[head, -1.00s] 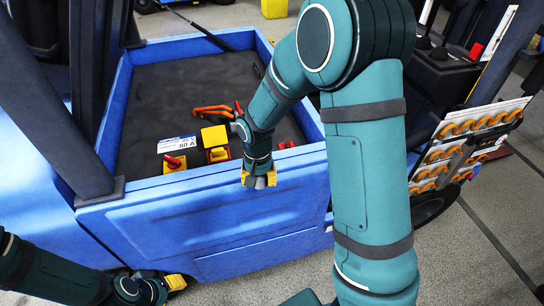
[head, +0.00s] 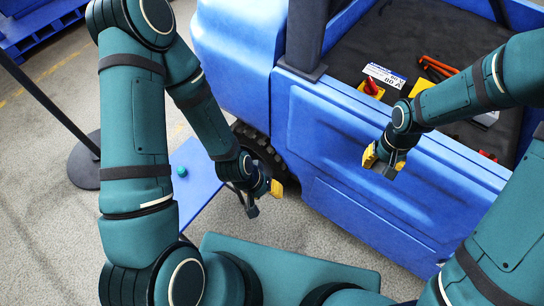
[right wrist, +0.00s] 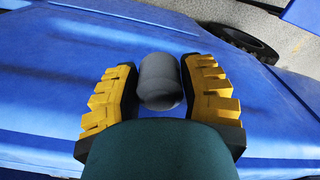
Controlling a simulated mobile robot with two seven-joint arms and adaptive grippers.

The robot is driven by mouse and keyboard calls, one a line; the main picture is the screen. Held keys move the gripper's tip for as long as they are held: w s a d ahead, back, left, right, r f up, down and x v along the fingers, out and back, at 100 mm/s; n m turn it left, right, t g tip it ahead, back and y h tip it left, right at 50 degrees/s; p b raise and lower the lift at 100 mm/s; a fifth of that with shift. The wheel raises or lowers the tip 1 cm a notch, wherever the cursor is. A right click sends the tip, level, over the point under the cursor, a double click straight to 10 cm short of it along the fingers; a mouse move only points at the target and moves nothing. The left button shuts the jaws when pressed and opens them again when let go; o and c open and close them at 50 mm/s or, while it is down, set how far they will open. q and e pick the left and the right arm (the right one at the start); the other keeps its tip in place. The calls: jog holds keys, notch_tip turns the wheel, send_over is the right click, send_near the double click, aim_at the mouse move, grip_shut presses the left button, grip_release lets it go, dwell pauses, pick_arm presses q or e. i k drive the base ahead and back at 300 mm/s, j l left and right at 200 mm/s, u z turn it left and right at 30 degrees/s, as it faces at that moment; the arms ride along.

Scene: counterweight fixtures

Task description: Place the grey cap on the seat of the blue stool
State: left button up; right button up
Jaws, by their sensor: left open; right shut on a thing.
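The blue stool's flat seat (head: 196,184) shows at the left of centre in the head view, partly behind my left arm. A small round teal thing (head: 181,171) sits on it. My right gripper (head: 383,163) is in front of the blue vehicle's side, apart from the stool and to its right. It is shut on the grey cap (right wrist: 161,80), which shows between the yellow fingers in the right wrist view. The cap cannot be made out clearly in the head view. My left gripper (head: 266,198) is open and empty, just right of the seat.
A blue vehicle (head: 345,150) with an open bed fills the upper right. Its bed holds a white label card (head: 384,75), an orange-handled tool (head: 438,66) and yellow-and-red pieces. A post on a dark round base (head: 88,160) stands left of the stool. Open floor lies at left.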

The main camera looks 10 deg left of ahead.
aim_at(197, 185)
jog(key=u, duration=2.65)
jog(key=l+u, duration=0.5)
jog(key=u, duration=0.15)
jog(key=l, duration=0.55)
